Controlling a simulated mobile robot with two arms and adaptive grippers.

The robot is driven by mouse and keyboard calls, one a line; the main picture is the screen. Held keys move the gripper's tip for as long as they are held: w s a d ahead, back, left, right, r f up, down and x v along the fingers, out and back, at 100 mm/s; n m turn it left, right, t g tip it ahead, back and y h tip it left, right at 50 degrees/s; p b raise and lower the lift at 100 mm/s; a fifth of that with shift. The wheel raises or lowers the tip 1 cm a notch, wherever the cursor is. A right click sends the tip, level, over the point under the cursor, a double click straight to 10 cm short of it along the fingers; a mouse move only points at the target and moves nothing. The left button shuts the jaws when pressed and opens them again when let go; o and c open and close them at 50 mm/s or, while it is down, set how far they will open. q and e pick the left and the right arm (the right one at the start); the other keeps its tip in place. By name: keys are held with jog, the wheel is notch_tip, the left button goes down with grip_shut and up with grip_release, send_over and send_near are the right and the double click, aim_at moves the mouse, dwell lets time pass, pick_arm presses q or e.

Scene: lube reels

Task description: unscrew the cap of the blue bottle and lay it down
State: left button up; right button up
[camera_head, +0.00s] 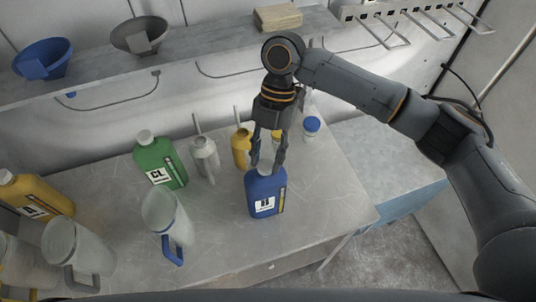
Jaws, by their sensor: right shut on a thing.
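The blue bottle (267,199) stands upright near the right part of the grey workbench (325,205), with a white label on its front. My right gripper (266,166) points down over its top from above. Its fingers are closed around the pale cap (265,169) at the bottle's neck. The cap is mostly hidden between the fingers, and I cannot tell whether it is still threaded on. My left gripper is not in view.
A green bottle (160,162), a grey can (205,158) and a yellow can (241,149) stand left of the blue bottle. A jug with a blue handle (166,219) stands front left. A blue-capped container (311,127) stands behind right. The bench right of the bottle is clear.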

jog(key=n, duration=0.1)
jog(key=n+h, duration=0.1)
jog(key=shift+a+f+n+g, duration=0.15)
jog(key=shift+f+n+g, duration=0.15)
jog(key=shift+f, duration=0.1)
jog(key=shift+r+n, duration=0.1)
jog(key=shift+n, duration=0.2)
jog(key=n+h+b, duration=0.1)
jog(key=n, duration=0.2)
jog(key=shift+a+h+b, duration=0.15)
jog(key=shift+h+b, duration=0.15)
jog(key=shift+n, duration=0.7)
jog(key=shift+n+h, duration=0.4)
